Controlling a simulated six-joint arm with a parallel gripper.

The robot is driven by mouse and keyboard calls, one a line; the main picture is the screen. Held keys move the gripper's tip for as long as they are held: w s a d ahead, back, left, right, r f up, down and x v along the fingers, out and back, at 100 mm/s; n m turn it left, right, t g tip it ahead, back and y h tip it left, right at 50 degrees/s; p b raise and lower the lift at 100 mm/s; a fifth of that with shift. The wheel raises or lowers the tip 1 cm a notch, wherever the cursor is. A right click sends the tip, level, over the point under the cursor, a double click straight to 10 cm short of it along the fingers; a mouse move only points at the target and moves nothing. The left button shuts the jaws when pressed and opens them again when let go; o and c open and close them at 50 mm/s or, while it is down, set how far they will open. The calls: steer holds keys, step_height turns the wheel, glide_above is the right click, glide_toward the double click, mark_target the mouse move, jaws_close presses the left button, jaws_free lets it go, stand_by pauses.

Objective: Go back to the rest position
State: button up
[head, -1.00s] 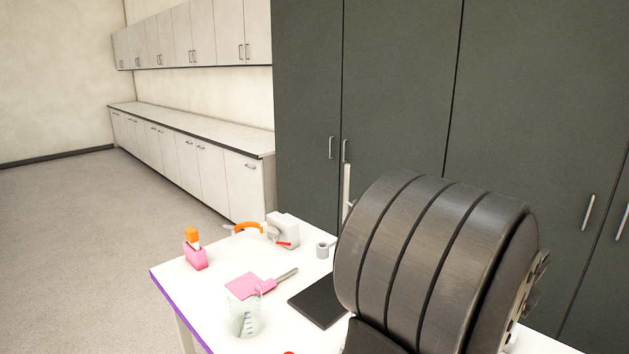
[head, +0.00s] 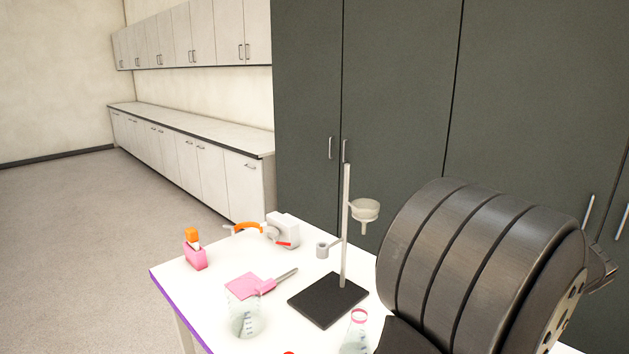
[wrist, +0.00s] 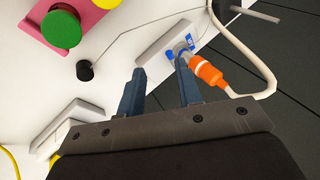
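My gripper (wrist: 158,92) shows in the wrist view as two blue fingers standing apart, with nothing between them. It is open and empty above the white table (wrist: 115,75). In the head view the gripper is out of sight; only a large dark link of my arm shows at the right, over the table (head: 215,290). An orange connector with a white cable (wrist: 206,74) shows just beyond the right finger, beside a grey-white strip (wrist: 158,44). I cannot tell whether the finger touches the connector.
A stand (head: 328,300) holding a funnel (head: 365,209) is left of my arm. A green button (wrist: 61,30) shows in the wrist view.

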steer(key=shift+s+d+f+m+t+y, duration=0.1)
steer(key=shift+d+f+m+t+y, duration=0.3)
steer(key=shift+d+f+y, duration=0.35)
steer(key=shift+a, duration=0.1)
steer(key=shift+f, duration=0.15)
steer(key=s+d+f+t+y, duration=0.1)
steer(key=d+t, duration=0.1)
steer(key=s+d+f+m+t+y, duration=0.1)
steer(key=s+d+t+y, duration=0.1)
steer(key=s+d+f+t+y, duration=0.1)
steer(key=s+d+f+t, duration=0.1)
steer(key=d+t, duration=0.1)
steer(key=shift+d, duration=0.1)
steer(key=x, duration=1.7)
steer(key=shift+w+r, duration=0.1)
steer(key=shift+w, duration=0.05)
jaws_close()
